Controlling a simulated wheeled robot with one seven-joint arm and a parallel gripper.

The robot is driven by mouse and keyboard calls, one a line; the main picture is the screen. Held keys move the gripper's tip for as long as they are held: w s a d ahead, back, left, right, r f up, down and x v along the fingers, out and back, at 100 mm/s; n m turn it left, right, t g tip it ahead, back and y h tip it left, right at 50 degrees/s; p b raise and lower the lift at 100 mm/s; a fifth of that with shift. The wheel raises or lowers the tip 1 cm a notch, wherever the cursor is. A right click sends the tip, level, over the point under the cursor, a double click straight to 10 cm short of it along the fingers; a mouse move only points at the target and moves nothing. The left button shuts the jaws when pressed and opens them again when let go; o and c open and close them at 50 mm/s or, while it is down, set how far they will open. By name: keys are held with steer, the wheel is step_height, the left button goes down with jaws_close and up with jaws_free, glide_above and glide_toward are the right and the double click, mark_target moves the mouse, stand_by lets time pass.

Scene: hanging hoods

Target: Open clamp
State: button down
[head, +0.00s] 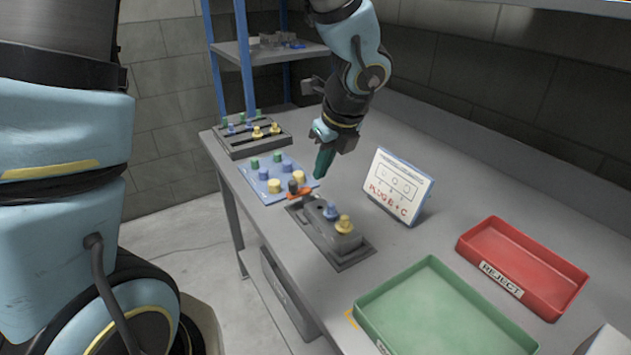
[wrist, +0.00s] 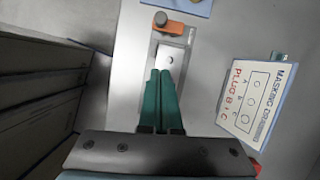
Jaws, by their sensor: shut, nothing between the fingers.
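The clamp (head: 299,191), an orange bar with a dark knob, sits at the far end of a dark grey fixture (head: 345,258) on the bench. In the wrist view the orange clamp (wrist: 172,28) lies across the fixture, beyond my fingertips. The fixture holds a grey block with a blue plug (head: 331,211) and a yellow plug (head: 344,224). My gripper (head: 320,175) is shut and empty, its teal fingers pointing down above the bench near the clamp. In the wrist view the closed fingers (wrist: 160,74) hide part of the fixture.
A sign (head: 398,187) reading "PLUG B + C" stands right of the fixture. A blue board (head: 266,193) and a dark rack (head: 240,143) with coloured plugs lie farther back. A green tray (head: 445,262) and a red REJECT tray (head: 575,290) are at the right.

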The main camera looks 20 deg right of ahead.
steer(key=shift+v, duration=1.05)
steer(key=w+a+f+n+g, duration=0.1)
steer(key=a+n, duration=1.3)
steer(key=n, duration=0.1)
steer(key=w+a+f+n+g+h, duration=0.1)
steer(key=a+n, duration=1.2)
steer(key=n, duration=0.3)
steer(key=shift+w+a, duration=0.3)
steer(key=shift+a, duration=0.1)
